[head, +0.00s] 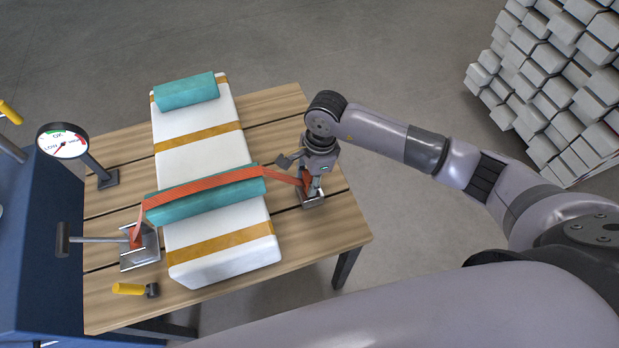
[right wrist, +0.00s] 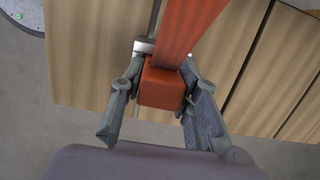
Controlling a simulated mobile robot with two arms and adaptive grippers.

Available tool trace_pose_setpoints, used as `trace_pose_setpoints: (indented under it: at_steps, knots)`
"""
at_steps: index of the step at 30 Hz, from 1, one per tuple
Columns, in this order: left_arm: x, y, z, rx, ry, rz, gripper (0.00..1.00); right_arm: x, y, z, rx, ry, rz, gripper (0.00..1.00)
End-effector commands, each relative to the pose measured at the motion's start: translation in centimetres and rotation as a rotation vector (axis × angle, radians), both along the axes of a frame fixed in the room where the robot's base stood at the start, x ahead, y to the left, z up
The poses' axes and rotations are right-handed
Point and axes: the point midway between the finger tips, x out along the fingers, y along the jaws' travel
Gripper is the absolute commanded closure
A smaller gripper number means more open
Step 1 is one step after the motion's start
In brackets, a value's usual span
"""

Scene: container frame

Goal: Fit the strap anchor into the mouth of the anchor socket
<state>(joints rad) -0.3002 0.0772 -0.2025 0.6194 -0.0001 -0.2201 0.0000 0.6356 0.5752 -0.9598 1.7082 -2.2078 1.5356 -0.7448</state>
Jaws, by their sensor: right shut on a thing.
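My right gripper (head: 309,186) is at the right edge of the wooden table, pointing down. In the right wrist view its two fingers are closed on the sides of an orange block, the strap anchor (right wrist: 161,88), at the end of an orange strap (head: 205,190). The strap runs from a metal bracket (head: 140,250) on the left, over a teal pad, to my gripper. A grey metal fitting, seemingly the anchor socket (head: 314,203), lies just below the gripper. Its mouth is hidden by the fingers, so I cannot tell whether the anchor is inside. My left gripper is not in view.
The strap crosses a white padded block (head: 205,160) with yellow bands and teal pads. A dial gauge (head: 63,141) stands at left beside a blue cabinet (head: 35,250). A yellow-handled tool (head: 130,289) lies at the table's front left. Stacked grey blocks (head: 560,80) stand far right.

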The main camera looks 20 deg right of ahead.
Motion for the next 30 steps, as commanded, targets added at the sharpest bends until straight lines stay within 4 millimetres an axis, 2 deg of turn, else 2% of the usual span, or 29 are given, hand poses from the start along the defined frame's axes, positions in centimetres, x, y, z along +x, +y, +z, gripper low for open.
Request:
trace_pose_setpoints:
  at_steps: [4, 5, 13, 23, 26, 30]
  knots:
    - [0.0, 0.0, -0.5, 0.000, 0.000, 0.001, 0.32, 0.0, 0.0, -0.4, 0.000, -0.001, 0.000, 1.00]
    - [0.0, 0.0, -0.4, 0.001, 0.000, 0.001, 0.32, 0.0, 0.0, -0.3, 0.000, 0.000, 0.000, 0.69]
    - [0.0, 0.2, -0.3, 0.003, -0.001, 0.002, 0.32, 0.0, 0.0, -0.3, 0.000, 0.000, 0.000, 0.51]
    - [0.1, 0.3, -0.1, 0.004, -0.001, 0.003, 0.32, 0.0, 0.0, -0.1, 0.000, 0.000, -0.001, 0.50]
    - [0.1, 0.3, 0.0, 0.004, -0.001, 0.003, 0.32, 0.1, -0.1, 0.5, 0.000, -0.002, 0.000, 0.50]
    - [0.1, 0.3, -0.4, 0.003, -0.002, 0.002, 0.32, 0.2, -0.5, 2.8, -0.002, -0.005, 0.000, 0.50]
